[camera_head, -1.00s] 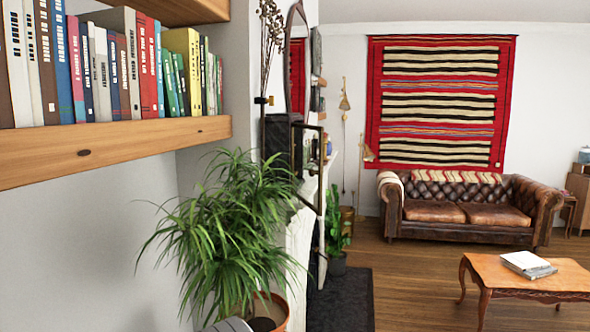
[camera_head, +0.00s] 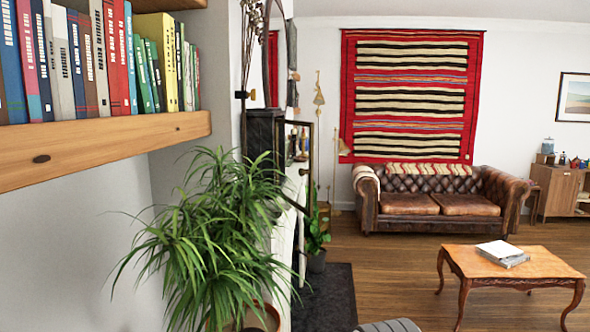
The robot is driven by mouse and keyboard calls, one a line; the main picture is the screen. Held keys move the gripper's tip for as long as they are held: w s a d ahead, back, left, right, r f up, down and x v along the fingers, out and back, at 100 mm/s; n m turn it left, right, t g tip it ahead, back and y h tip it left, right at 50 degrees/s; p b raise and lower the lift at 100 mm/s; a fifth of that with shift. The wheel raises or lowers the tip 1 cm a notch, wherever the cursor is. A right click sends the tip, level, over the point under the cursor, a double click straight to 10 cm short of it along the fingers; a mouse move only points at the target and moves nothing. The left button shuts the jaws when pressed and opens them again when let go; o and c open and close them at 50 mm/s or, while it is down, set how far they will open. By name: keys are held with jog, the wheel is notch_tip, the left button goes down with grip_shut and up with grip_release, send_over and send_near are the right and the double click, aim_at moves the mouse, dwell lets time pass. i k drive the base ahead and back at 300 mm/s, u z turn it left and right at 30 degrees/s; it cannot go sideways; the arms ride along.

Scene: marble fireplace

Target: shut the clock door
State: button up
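The clock (camera_head: 263,134) is a dark, box-shaped case on the white mantel, left of centre in the head view. Its door (camera_head: 309,168) is a thin dark frame that stands open, swung out from the case towards the room. Its lower part is partly behind the leaves of a plant. The clock's face cannot be made out from this side. My gripper is not in view.
A bushy potted plant (camera_head: 205,235) stands in front of the mantel, near the clock. A bookshelf (camera_head: 110,150) juts out at the upper left. A wooden coffee table (camera_head: 515,263) and a leather sofa (camera_head: 440,204) stand to the right. Wooden floor between them is open.

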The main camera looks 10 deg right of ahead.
aim_at(309, 213)
jog(key=u, duration=1.5)
jog(key=k, duration=0.55)
jog(key=z, duration=0.85)
jog(key=i, duration=1)
jog(key=z, duration=0.05)
